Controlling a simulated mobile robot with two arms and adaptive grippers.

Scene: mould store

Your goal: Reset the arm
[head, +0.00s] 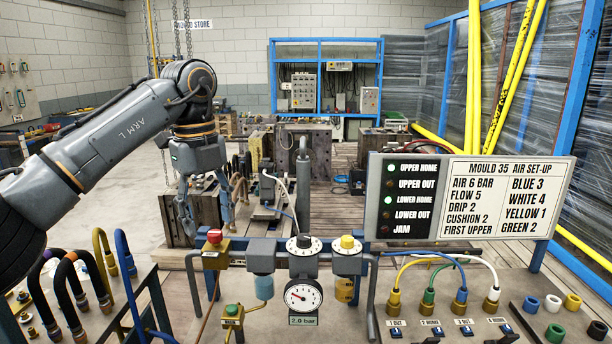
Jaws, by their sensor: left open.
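My left gripper (209,226) hangs open and empty, fingers down, above and behind the front air panel. Beyond it stand the mould's cylinder (303,185) and metal blocks. A gauge (303,296) on the panel has a 2.0 bar label. Around it are a black-and-white knob (304,244), a yellow-topped knob (347,243), a red button (215,237) and a green-topped valve (231,311). My right gripper is out of view.
The sign (470,198) lists 6 bar, flow 5, drip 2, cushion 2. Its upper home (391,168) and lower home (389,200) lamps are green; the others look dark. A hose rack (130,300) stands front left, with loose coloured rings (553,303) at right.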

